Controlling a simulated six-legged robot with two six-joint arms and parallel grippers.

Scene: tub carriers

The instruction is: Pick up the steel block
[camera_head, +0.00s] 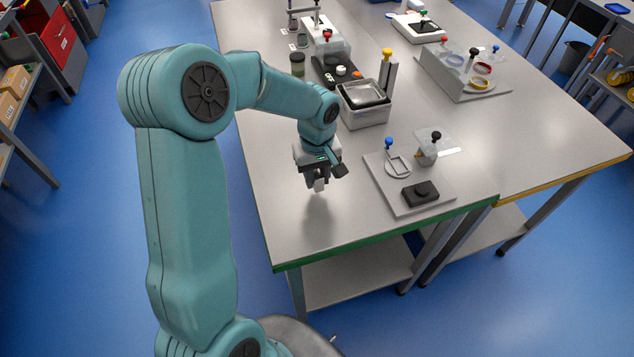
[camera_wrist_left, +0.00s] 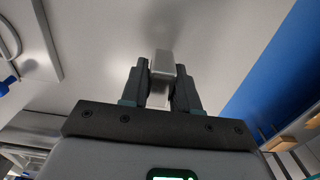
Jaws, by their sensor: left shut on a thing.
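The steel block (camera_wrist_left: 163,64) is a small grey block between the two dark fingers of my left gripper (camera_wrist_left: 161,88) in the left wrist view. The gripper is shut on it. In the head view my left gripper (camera_head: 318,180) hangs over the near left part of the grey table (camera_head: 290,225). The block's lower end (camera_head: 319,185) shows below the fingers there, and it seems a little above the tabletop, with a soft shadow beneath. My right gripper is in neither view.
A grey board (camera_head: 415,205) with a black block (camera_head: 420,193), a blue-knobbed piece (camera_head: 389,145) and a black-knobbed piece (camera_head: 430,152) lies to the right. A grey tub (camera_head: 365,116) stands behind. The table's green front edge (camera_head: 380,240) is near. Bare tabletop surrounds the gripper on the left and front.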

